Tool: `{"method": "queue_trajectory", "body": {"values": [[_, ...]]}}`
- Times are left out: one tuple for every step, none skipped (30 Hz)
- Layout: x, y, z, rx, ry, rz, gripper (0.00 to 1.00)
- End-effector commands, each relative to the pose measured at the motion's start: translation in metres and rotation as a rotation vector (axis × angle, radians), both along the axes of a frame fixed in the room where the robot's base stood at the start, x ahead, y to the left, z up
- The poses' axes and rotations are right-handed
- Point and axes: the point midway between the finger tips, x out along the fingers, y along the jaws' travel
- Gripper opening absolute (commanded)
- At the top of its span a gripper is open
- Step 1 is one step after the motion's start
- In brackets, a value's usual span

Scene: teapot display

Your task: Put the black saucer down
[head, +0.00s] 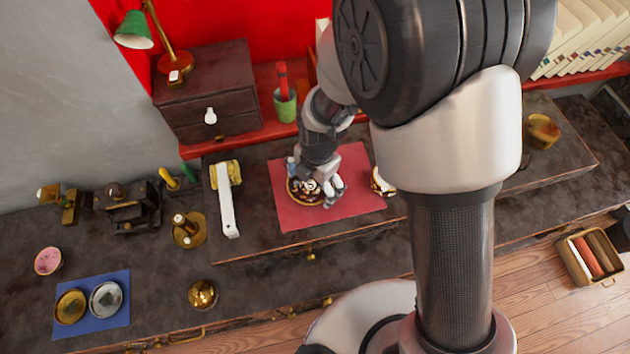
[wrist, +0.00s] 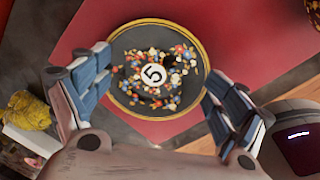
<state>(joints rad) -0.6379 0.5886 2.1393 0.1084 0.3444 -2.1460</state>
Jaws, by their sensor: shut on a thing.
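The black saucer (wrist: 140,98) has a gold rim, a ring of small flowers and a white disc with a 5. My gripper (wrist: 160,72) is shut on it, with one finger at its left edge and one at its right. In the head view the saucer (head: 299,194) is over the red mat (head: 352,203), and my gripper (head: 319,187) hides part of it. I cannot tell whether the saucer touches the mat.
A white and gold object (head: 381,182) stands by the mat's right edge. A white-handled item (head: 227,208) lies to its left. A blue mat (head: 92,322) with two saucers is at far left, near a pink saucer (head: 48,260). A green cup (head: 285,105) stands behind.

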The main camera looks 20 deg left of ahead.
Motion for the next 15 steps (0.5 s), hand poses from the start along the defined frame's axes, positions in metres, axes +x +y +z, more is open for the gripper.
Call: {"method": "queue_trajectory", "body": {"values": [[0.0011, 0.0005, -0.0020, 0.002, -0.003, -0.001, 0.63], [0.0012, 0.0006, -0.0020, 0.002, -0.003, -0.001, 0.63], [0.0011, 0.0005, -0.0020, 0.002, -0.003, -0.001, 0.63], [0.0011, 0.0005, -0.0020, 0.002, -0.003, -0.001, 0.63], [0.0011, 0.0005, -0.0020, 0.002, -0.003, -0.001, 0.90], [0.0010, 0.0005, -0.0019, 0.002, -0.003, -0.001, 0.93], [0.0010, 0.0004, -0.0019, 0.001, -0.003, -0.001, 0.94], [0.0009, 0.0004, -0.0017, 0.001, -0.003, -0.001, 0.96], [0.0008, 0.0003, -0.0016, 0.001, -0.002, -0.001, 0.99], [0.0008, 0.0003, -0.0015, 0.001, -0.002, -0.001, 1.00], [0.0007, 0.0002, -0.0013, 0.001, -0.002, -0.001, 1.00], [0.0007, 0.0002, -0.0011, 0.001, -0.002, -0.001, 1.00], [0.0005, 0.0002, -0.0010, 0.001, -0.002, -0.001, 1.00], [0.0005, 0.0002, -0.0009, 0.000, -0.001, -0.001, 1.00], [0.0005, 0.0001, -0.0007, 0.000, -0.001, -0.001, 1.00]]}}
